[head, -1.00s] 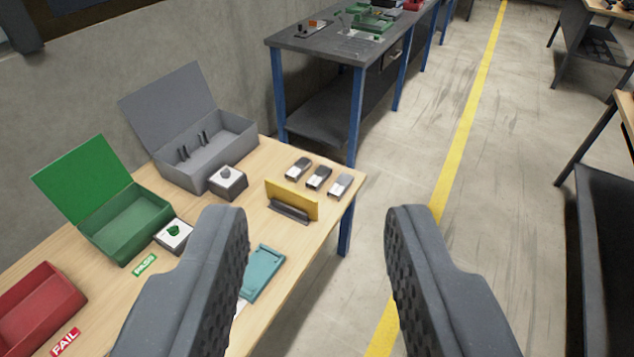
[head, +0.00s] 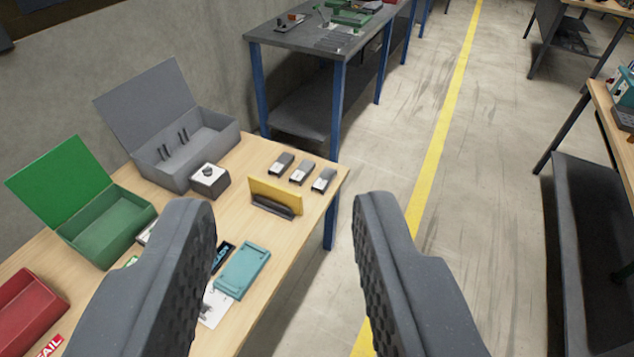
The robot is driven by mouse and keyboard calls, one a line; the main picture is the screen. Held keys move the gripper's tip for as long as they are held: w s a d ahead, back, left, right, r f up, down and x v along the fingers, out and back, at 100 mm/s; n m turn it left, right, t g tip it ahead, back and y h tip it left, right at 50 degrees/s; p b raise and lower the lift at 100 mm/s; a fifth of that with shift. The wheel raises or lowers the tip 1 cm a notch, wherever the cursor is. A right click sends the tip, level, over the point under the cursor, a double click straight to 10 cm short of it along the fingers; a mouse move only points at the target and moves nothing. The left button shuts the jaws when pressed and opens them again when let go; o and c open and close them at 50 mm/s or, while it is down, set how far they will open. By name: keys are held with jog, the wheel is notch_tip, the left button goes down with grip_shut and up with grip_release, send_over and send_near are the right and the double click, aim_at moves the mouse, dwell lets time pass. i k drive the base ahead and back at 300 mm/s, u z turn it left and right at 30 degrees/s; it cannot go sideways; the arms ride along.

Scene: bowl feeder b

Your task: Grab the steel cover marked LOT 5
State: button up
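Several small steel-and-dark pieces lie in a row near the far right corner of the wooden table: a left one (head: 281,163), a middle one (head: 302,172) and a right one (head: 323,180). They have pale faces, but any lettering is too small to read, so I cannot tell which is LOT 5. My gripper (head: 285,215) is open and empty, its two dark ribbed fingers wide apart in the foreground. The pieces show beyond the gap between the fingers, apart from them.
A yellow plate in a dark stand (head: 276,197) stands just in front of the pieces. A teal tray (head: 242,268) lies nearer. A grey open box (head: 215,139), green open box (head: 130,210), red bin (head: 30,300) and small button box (head: 209,180) stand left. Open floor lies right.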

aim_at(306, 168)
jog(key=z, duration=0.15)
jog(key=i, duration=2.25)
jog(key=u, duration=0.25)
